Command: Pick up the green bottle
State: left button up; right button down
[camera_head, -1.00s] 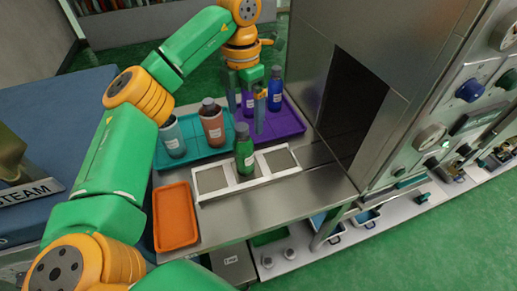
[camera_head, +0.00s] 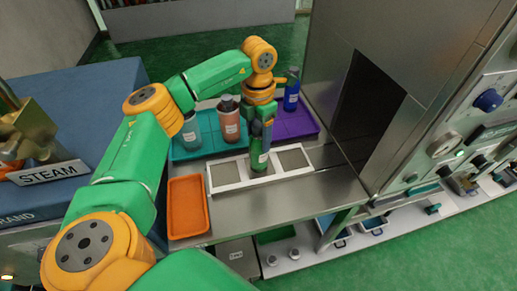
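The green bottle (camera_head: 260,163) stands upright in the middle section of the white three-part frame (camera_head: 227,186) on the metal counter. My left gripper (camera_head: 261,143) points down over it from above, with its fingers at the bottle's upper part. The fingers and wrist hide the bottle's cap and neck. I cannot tell whether the fingers are closed on the bottle or only around it. My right gripper is not in view.
A teal tray (camera_head: 208,146) holds a grey-blue bottle (camera_head: 191,133) and a pinkish bottle (camera_head: 229,119). A purple tray (camera_head: 297,124) holds a blue bottle (camera_head: 291,92). An empty orange tray (camera_head: 188,207) lies front left. A metal machine with a dark opening (camera_head: 368,108) stands right.

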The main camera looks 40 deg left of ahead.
pick_arm(q)
grip_shut()
